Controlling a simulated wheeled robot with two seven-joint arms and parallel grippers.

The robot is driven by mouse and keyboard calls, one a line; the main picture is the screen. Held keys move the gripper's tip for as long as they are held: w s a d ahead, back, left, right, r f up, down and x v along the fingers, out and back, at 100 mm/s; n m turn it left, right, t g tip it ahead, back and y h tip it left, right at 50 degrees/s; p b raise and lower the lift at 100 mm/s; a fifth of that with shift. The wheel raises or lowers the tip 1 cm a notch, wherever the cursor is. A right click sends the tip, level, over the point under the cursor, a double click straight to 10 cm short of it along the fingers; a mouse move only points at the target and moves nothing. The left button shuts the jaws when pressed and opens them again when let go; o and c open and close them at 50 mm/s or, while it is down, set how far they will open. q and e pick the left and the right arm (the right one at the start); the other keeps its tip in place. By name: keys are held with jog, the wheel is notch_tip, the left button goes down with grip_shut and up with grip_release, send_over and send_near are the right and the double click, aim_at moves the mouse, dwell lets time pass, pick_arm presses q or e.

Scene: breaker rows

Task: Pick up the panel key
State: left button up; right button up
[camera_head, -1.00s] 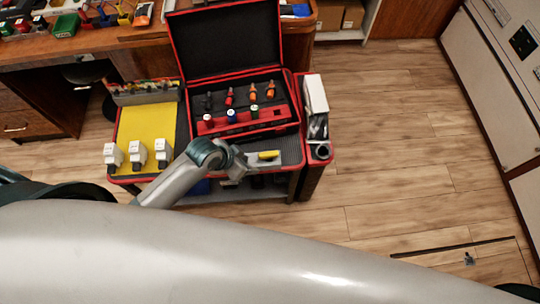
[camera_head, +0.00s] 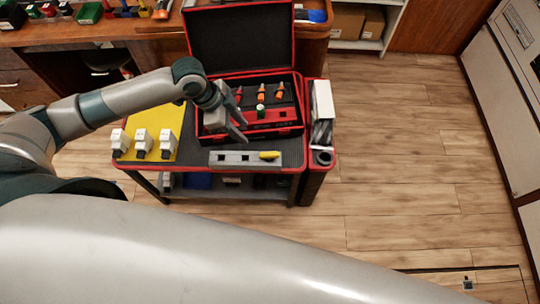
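My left gripper (camera_head: 241,132) reaches in from the left over the open tool case (camera_head: 292,138), fingers pointing down and right. The fingers look apart with nothing seen between them. A green-topped item (camera_head: 261,112) stands in the red rack (camera_head: 284,115) of the case, just right of the fingers. The gripper hides the left part of the rack. I cannot tell for sure which item is the panel key. My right gripper is not in view.
A grey strip (camera_head: 222,158) with dark square holes and a yellow piece (camera_head: 269,155) lies at the cart's front. White breaker-like blocks (camera_head: 142,140) stand on the yellow mat (camera_head: 166,117). Orange-handled tools (camera_head: 264,92) are behind the rack. A holder (camera_head: 321,130) is on the right.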

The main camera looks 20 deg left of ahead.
pick_arm(q)
jog(key=shift+f, duration=0.1)
jog(key=p, duration=0.3)
send_near(269, 158)
jog(key=w, duration=0.1)
jog(key=shift+w+f, duration=0.15)
jog(key=shift+f, duration=0.8)
jog(key=shift+d, duration=0.1)
